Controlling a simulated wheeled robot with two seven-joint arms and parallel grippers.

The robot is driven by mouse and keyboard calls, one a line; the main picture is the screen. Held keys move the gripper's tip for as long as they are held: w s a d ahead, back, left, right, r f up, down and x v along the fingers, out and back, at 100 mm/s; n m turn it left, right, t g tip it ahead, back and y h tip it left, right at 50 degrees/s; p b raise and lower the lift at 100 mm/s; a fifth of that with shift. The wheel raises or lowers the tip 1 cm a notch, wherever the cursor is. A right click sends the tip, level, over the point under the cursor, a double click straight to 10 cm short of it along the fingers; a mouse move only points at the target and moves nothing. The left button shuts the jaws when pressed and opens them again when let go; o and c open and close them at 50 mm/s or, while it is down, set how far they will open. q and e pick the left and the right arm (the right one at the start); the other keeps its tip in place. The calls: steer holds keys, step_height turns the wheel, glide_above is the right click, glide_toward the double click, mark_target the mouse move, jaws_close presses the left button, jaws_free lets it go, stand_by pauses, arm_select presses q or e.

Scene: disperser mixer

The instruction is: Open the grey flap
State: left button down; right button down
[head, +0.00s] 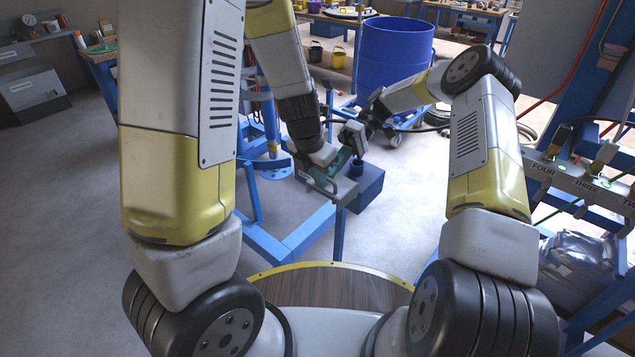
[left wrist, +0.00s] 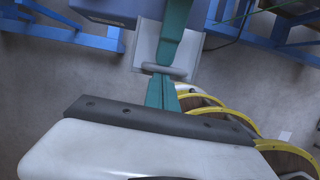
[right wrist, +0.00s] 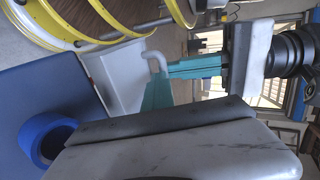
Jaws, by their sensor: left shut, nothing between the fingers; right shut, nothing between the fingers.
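The grey flap (head: 346,192) is a small pale plate at the left side of a dark blue box (head: 372,181). The flap also shows in the left wrist view (left wrist: 148,45) and in the right wrist view (right wrist: 105,82), with a curved grey handle (right wrist: 155,60) standing off it. My left gripper (head: 321,183) is shut and empty, its teal fingers close by the handle. My right gripper (head: 339,163) is shut and empty, its teal fingers near the handle from the other side. I cannot tell whether either touches the handle, or the flap's exact angle.
A small blue cup (head: 356,168) stands on the box. A blue frame (head: 290,240) runs below and left of it. A large blue drum (head: 395,55) stands behind. A labelled valve panel (head: 585,180) is at the right. The floor at the left is clear.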

arm_select(q)
steer(key=shift+w+d+r, duration=0.2)
steer(key=shift+w, duration=0.05)
arm_select(e)
steer(key=shift+s+a+f, duration=0.1)
steer(key=shift+s, duration=0.05)
